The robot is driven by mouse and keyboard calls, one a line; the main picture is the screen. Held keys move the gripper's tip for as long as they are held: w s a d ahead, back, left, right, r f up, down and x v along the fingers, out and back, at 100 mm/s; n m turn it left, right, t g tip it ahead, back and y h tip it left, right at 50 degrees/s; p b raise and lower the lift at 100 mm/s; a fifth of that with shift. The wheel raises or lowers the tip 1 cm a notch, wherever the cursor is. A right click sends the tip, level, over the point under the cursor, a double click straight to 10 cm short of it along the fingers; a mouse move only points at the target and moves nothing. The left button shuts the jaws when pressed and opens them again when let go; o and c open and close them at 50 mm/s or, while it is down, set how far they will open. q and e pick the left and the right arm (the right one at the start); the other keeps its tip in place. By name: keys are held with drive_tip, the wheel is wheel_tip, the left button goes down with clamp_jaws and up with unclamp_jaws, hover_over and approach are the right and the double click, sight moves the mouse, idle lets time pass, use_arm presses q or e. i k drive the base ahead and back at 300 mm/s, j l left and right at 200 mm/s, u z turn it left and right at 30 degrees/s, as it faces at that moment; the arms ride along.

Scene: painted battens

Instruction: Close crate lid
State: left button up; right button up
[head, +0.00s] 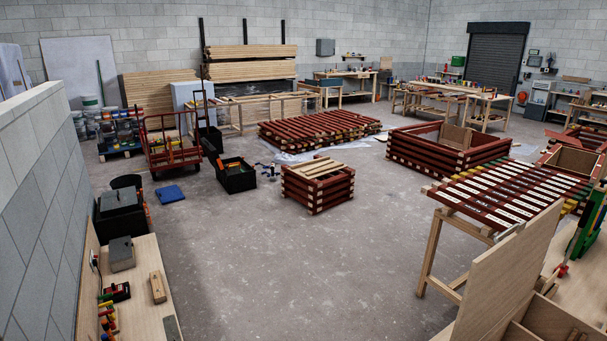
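A pale plywood panel (508,275) stands raised and tilted at the lower right. It looks like the open lid of the wooden crate (548,322) beside it, whose inside shows dividers; the frame's bottom edge cuts off both. I cannot see a hinge. An open black crate (236,178) with things in it also stands on the floor further back. Neither of my grippers is in view.
A bench (155,285) with tools runs along the lower left, beside a grey block wall (40,210). A trestle with red and white battens (510,190) stands behind the panel. Stacked batten frames (318,187) stand mid-floor. The concrete floor (290,265) between is clear.

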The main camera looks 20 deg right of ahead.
sight(498, 279)
drive_tip(key=i+z, duration=0.2)
drive_tip(key=z, duration=0.2)
drive_tip(key=i+j+z, duration=0.15)
drive_tip(key=z, duration=0.3)
drive_tip(key=i+j+z, duration=0.2)
drive_tip(key=z, duration=0.2)
drive_tip(key=i+j+z, duration=0.2)
drive_tip(key=z, duration=0.25)
drive_tip(key=i+j+z, duration=0.1)
drive_tip(key=j+z, duration=0.3)
drive_tip(key=i+j+z, duration=0.2)
drive_tip(key=z, duration=0.25)
drive_tip(key=i+j+z, duration=0.1)
drive_tip(key=j+z, duration=0.35)
